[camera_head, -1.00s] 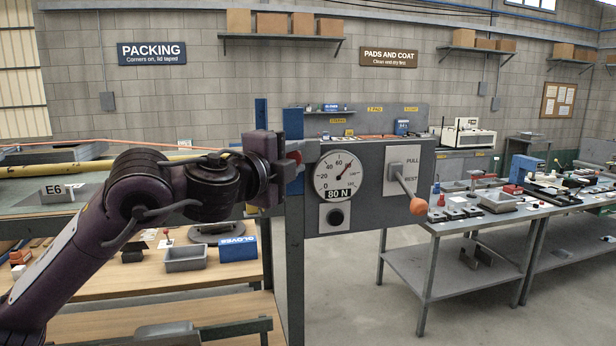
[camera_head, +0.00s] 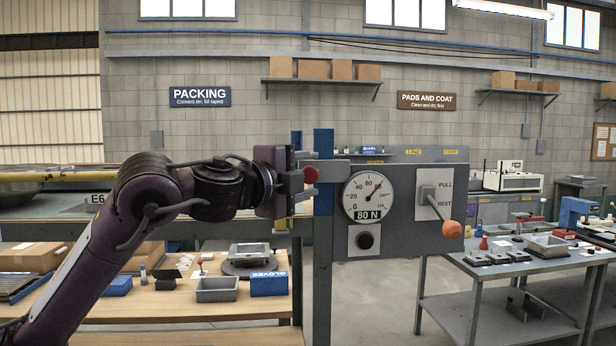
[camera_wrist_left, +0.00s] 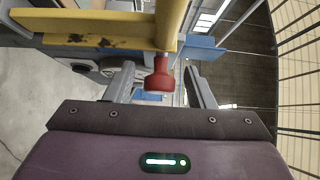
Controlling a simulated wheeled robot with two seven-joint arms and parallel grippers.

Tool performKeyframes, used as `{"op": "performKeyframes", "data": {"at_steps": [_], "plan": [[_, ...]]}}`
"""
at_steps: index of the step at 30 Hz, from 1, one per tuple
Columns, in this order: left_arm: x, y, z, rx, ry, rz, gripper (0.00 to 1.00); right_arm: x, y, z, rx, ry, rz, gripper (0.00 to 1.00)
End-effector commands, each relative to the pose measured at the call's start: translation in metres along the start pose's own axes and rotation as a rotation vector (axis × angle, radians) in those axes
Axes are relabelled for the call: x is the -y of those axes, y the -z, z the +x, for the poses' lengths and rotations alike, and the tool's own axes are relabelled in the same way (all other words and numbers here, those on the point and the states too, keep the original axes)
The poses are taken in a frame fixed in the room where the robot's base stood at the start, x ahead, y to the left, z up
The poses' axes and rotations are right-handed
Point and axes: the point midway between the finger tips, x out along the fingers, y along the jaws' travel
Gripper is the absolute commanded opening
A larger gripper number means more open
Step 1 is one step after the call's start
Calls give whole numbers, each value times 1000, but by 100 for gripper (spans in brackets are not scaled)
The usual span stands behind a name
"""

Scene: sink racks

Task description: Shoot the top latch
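A red knob (camera_head: 311,174) shows at the left edge of the blue-topped post (camera_head: 323,150), beside the gauge panel. My left gripper (camera_head: 308,172) reaches it from the left. In the left wrist view the red knob (camera_wrist_left: 158,76) hangs below a yellow bar (camera_wrist_left: 167,25) and lies between my two grey fingers (camera_wrist_left: 160,88). The fingers are apart, with a visible gap on both sides of the knob. The latch bolt behind the knob cannot be made out. My right gripper is not in view.
The panel right of the post carries a gauge (camera_head: 369,197) marked 80 N, a black button (camera_head: 365,240) and an orange-tipped lever (camera_head: 450,228). A wooden bench (camera_head: 190,305) with trays and boxes stands below my arm. A grey table (camera_head: 500,275) stands at right.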

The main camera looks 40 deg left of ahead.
Motion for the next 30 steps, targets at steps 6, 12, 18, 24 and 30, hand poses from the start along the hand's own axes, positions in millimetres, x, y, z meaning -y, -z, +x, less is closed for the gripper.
{"op": "performKeyframes", "data": {"at_steps": [6, 12, 18, 24, 30], "plan": [[0, 0, -1, -1, 1, 0, 49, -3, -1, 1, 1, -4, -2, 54], [-4, 0, -22, -1, 7, 2, 49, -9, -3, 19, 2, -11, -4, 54], [-4, -2, -57, 2, 7, 1, 49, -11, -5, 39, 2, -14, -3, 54], [-2, -2, -77, 1, 2, 0, 49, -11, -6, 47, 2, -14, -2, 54], [0, -2, -80, 1, 1, -1, 49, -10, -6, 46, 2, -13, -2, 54]]}}
